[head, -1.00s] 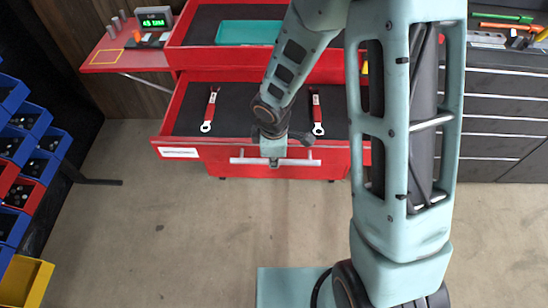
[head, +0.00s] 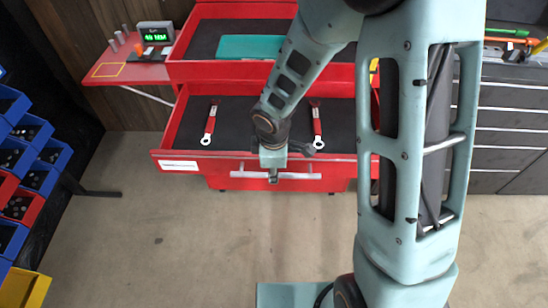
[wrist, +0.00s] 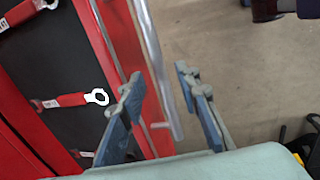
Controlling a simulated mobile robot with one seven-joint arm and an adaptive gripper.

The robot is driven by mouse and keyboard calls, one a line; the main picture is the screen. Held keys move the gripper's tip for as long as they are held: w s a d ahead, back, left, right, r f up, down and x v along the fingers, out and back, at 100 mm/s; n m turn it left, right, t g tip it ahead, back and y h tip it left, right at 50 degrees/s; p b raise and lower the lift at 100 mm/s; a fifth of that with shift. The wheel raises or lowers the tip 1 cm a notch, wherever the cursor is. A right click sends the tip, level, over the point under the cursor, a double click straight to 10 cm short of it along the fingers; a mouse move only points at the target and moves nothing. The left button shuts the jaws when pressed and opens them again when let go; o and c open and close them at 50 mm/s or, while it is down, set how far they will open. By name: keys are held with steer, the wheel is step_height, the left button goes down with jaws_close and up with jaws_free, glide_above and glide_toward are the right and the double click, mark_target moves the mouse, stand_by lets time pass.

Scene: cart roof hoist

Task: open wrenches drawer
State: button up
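The drawer holding red-handled wrenches (head: 210,123) is pulled well out of the red cabinet; a white label on its front is too small to read. Its dark floor and several wrenches also show in the wrist view. The pale bar handle (head: 238,175) runs along the drawer front, and it also shows in the wrist view (wrist: 150,40). My gripper (wrist: 159,75) is open, its blue-grey fingers apart on either side of the handle line. In the head view my gripper (head: 272,176) is at the handle's middle; my wrist partly hides the drawer. Contact with the handle cannot be told.
A higher drawer with a teal tray (head: 249,47) stands partly open above. A red side shelf (head: 125,72) with a green display is at left. Blue and red bins (head: 33,175) stand at far left. Grey drawers (head: 509,125) are at right. Floor in front is clear.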

step_height(320, 180, up, 10)
steer(key=s, duration=0.2)
steer(key=shift+r, duration=0.1)
stand_by(0.6)
